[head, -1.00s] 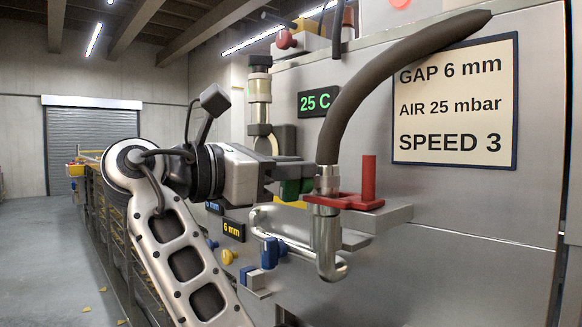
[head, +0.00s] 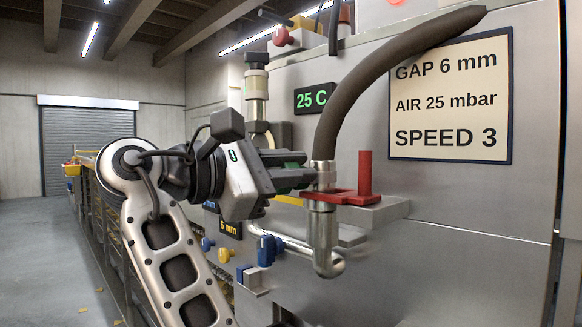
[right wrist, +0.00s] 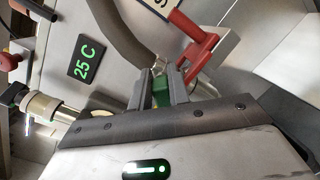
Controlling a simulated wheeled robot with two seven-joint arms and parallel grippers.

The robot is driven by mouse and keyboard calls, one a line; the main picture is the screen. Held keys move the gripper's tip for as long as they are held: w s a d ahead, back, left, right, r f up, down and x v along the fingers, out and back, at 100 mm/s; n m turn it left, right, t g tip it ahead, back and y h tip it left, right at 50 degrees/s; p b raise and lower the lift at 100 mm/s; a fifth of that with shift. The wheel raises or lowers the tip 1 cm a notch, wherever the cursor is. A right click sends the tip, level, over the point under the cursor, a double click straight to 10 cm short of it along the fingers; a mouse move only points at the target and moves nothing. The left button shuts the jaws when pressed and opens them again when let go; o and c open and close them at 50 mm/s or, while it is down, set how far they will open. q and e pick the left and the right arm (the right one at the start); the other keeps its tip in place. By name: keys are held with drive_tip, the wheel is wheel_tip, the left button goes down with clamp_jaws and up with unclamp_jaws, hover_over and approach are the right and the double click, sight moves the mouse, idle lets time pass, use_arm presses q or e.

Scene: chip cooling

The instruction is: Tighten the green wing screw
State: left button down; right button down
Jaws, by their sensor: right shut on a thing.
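My right gripper (head: 306,176) is shut on the green wing screw, beside the metal pipe fitting under the dark curved hose. In the right wrist view the gripper (right wrist: 161,80) has the green wing screw (right wrist: 160,92) between its two fingers. In the head view the fingers hide most of the screw. How far the screw is turned in cannot be told. My left gripper is out of view.
A red lever with an upright handle (head: 365,173) sits close right of the fingertips. The dark hose (head: 345,105) arches above, and a bent metal pipe (head: 324,240) hangs below. Blue (head: 267,250) and yellow (head: 226,255) knobs are lower down. A sign (head: 450,95) is on the panel.

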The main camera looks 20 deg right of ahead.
drive_tip(key=shift+f+m, duration=0.1)
drive_tip(key=shift+m, duration=0.2)
drive_tip(key=c, duration=1.3)
unclamp_jaws()
